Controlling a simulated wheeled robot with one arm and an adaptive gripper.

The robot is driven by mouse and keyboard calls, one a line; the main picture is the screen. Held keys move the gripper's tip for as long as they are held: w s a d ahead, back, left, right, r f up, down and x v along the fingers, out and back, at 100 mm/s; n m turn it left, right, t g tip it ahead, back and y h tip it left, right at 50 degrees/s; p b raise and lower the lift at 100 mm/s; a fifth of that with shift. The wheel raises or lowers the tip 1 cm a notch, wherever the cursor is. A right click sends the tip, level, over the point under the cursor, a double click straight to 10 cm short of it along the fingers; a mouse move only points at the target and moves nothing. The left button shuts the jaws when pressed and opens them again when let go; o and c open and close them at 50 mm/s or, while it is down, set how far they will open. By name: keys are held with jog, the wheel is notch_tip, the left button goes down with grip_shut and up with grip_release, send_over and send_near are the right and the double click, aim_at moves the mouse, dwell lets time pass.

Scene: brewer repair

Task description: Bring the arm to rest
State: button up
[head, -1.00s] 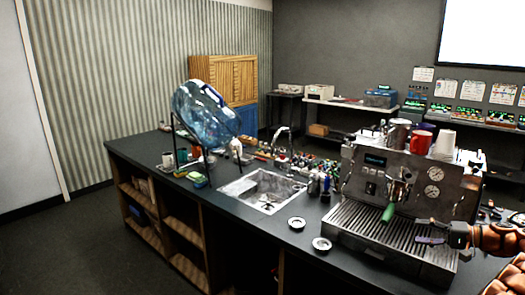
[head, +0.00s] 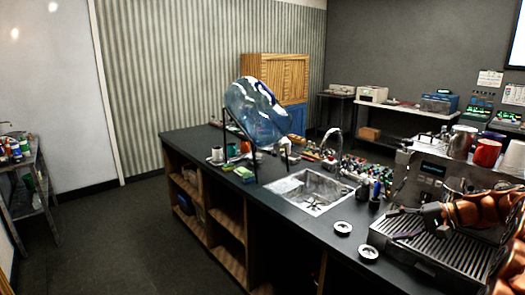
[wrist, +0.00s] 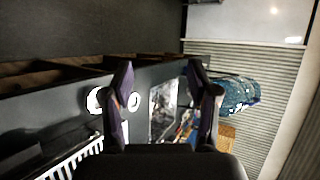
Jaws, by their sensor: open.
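My gripper (head: 397,223) is at the right of the head view, in front of the espresso machine (head: 432,180) and above its slatted drip tray (head: 415,250). My orange arm comes in from the right edge and hides part of the machine. In the wrist view my gripper (wrist: 163,95) has its two dark fingers spread apart with nothing between them. Beyond the fingers lie the counter, the sink (wrist: 163,110) and a round white dish (wrist: 134,100).
The dark counter (head: 270,210) holds a sink (head: 308,192), a tilted blue water bottle (head: 257,112) on a stand and two small round dishes. Cups stand on the machine. A shelf (head: 30,190) with bottles is at the far left. The floor between is clear.

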jog(key=s+a+n+g+h, duration=0.25)
jog(key=s+a, duration=0.45)
jog(key=a, duration=0.5)
jog(key=s+a+n+g+h, duration=0.15)
jog(key=s+a+g, duration=0.4)
jog(key=a, duration=0.75)
jog(key=s+f+n+h, duration=0.1)
jog(key=s+f+h, duration=0.2)
jog(key=s, duration=1)
jog(key=s+f+n+h+b, duration=0.1)
jog(key=s+f+n+h, duration=0.1)
jog(key=s, duration=1.2)
jog(key=shift+a+f+h, duration=0.2)
jog(key=shift+f+h, duration=0.7)
jog(key=shift+h, duration=0.3)
jog(key=shift+s, duration=0.1)
